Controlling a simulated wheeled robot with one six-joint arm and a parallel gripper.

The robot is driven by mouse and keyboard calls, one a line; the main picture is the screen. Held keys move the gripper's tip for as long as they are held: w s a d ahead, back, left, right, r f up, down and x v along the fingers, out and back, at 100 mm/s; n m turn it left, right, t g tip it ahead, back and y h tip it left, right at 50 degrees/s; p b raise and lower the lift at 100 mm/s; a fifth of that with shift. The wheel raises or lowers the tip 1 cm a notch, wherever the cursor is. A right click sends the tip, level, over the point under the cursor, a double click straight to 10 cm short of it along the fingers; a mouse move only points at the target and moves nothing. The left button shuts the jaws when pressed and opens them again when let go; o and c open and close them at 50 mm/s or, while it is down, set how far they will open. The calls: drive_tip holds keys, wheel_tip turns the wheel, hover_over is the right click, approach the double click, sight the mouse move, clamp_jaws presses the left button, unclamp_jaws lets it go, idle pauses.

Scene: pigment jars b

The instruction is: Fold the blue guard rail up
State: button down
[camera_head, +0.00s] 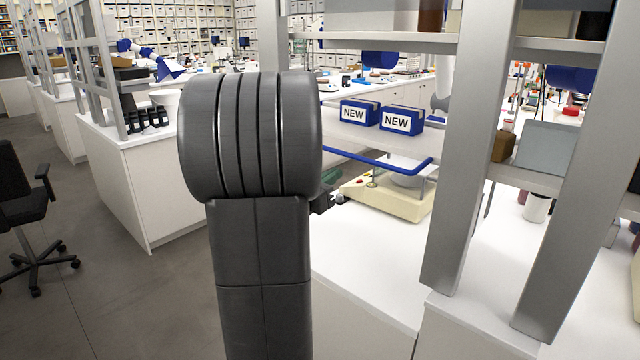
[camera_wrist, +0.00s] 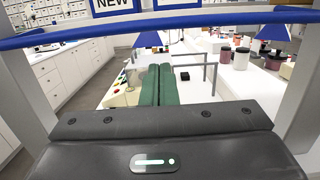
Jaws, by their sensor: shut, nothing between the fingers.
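The blue guard rail (camera_head: 375,165) runs in front of the shelf in the head view, beside my arm. Its left part is hidden behind my arm. In the wrist view the rail (camera_wrist: 160,22) crosses the top of the picture from side to side. My gripper (camera_wrist: 159,70) shows there as two green fingers side by side, shut with nothing between them. The fingertips appear below the rail in the picture, and I see no clear contact. In the head view my arm hides most of the gripper.
Two blue and white boxes marked NEW (camera_head: 360,113) stand on the shelf behind the rail. A cream device (camera_head: 385,200) sits on the white bench below. Grey shelf posts (camera_head: 470,150) stand to the right. A black chair (camera_head: 25,200) is at far left, with open floor beside it.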

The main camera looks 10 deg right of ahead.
wheel_tip(320, 180, up, 3)
drive_tip(key=shift+f+p, duration=0.15)
drive_tip(key=shift+p, duration=0.2)
drive_tip(key=shift+s, duration=0.1)
drive_tip(key=shift+a+r+y+p, duration=0.1)
drive_tip(key=shift+r+y+p, duration=0.2)
drive_tip(key=shift+r+p, duration=0.15)
